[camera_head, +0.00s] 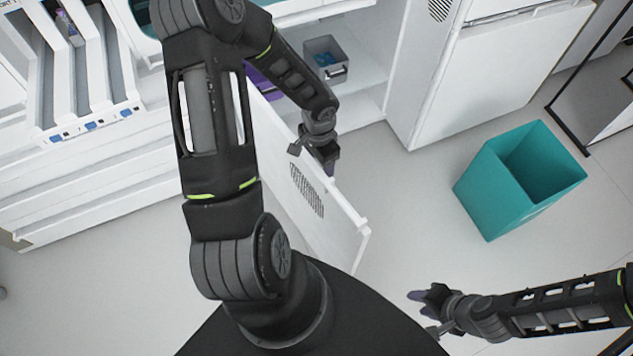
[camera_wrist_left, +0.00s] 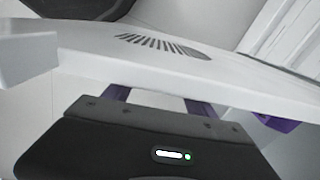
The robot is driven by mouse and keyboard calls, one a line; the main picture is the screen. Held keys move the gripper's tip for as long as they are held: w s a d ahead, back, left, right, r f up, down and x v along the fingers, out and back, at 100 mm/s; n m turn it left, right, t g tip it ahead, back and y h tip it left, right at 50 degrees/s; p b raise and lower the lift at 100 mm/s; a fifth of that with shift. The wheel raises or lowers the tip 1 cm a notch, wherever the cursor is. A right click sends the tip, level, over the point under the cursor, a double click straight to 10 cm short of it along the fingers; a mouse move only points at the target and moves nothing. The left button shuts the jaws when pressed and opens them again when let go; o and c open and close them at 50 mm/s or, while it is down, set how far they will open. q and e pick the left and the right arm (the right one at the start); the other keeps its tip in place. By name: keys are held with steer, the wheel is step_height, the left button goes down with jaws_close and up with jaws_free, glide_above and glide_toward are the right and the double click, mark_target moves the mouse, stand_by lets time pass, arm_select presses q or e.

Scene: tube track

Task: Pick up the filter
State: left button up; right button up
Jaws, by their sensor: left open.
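I cannot pick out the filter for certain in either view. A grey box (camera_head: 325,60) with small blue items (camera_head: 326,59) inside stands in the open white cabinet. A purple object (camera_head: 262,80) is in the cabinet, partly hidden by my left arm. My left gripper (camera_head: 329,160) is beside the open cabinet door (camera_head: 338,222), apart from the grey box. In the left wrist view, the left fingers (camera_wrist_left: 163,99) are spread, partly hidden by the door panel (camera_wrist_left: 90,50), with nothing seen between them. My right gripper (camera_head: 424,298) is over the floor at lower right; its jaw gap is unclear.
The open door with its vent (camera_head: 307,190) juts toward me beside the left arm. A teal bin (camera_head: 480,195) stands on the floor at right. A white rack (camera_head: 92,75) with slots is at upper left. The floor between door and bin is clear.

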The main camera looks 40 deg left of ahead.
arm_select(q)
steer(key=shift+f, duration=0.3)
stand_by(0.4)
jaws_close()
stand_by(0.5)
